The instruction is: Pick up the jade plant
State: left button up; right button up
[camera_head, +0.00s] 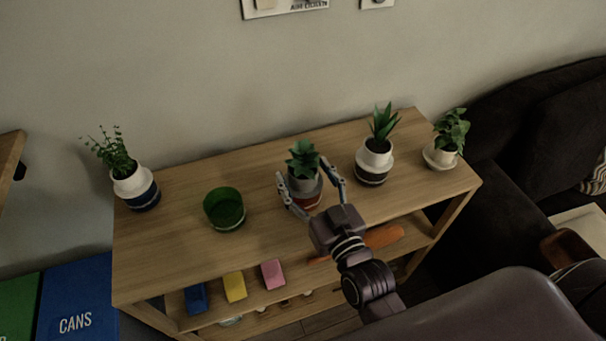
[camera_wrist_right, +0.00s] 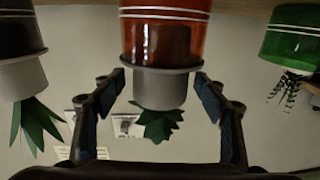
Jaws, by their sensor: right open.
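A small rosette-leaved plant (camera_head: 303,158) in a grey pot sits in a reddish-brown glass holder (camera_head: 308,200) on the wooden shelf top. No label shows which plant is the jade plant. My right gripper (camera_head: 304,176) is open, with one finger on each side of this potted plant. In the right wrist view, which is upside down, the grey pot (camera_wrist_right: 160,90) and the red holder (camera_wrist_right: 165,40) lie between the open fingers. My left gripper is out of view.
Coloured blocks (camera_head: 235,287) lie on the lower shelf. A dark sofa (camera_head: 540,120) stands at right.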

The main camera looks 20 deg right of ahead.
jog(key=shift+w, duration=0.4)
jog(key=c, duration=1)
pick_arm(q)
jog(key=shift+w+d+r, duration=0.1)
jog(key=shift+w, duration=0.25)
pick_arm(e)
jog(key=shift+o, duration=0.2)
notch_tip(320, 180, up, 17)
jog(key=shift+p, duration=1.15)
pick_arm(q)
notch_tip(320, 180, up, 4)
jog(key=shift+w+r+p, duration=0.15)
jog(key=shift+p, duration=0.85)
pick_arm(e)
notch_tip(320, 180, up, 3)
jog(key=shift+r, duration=0.1)
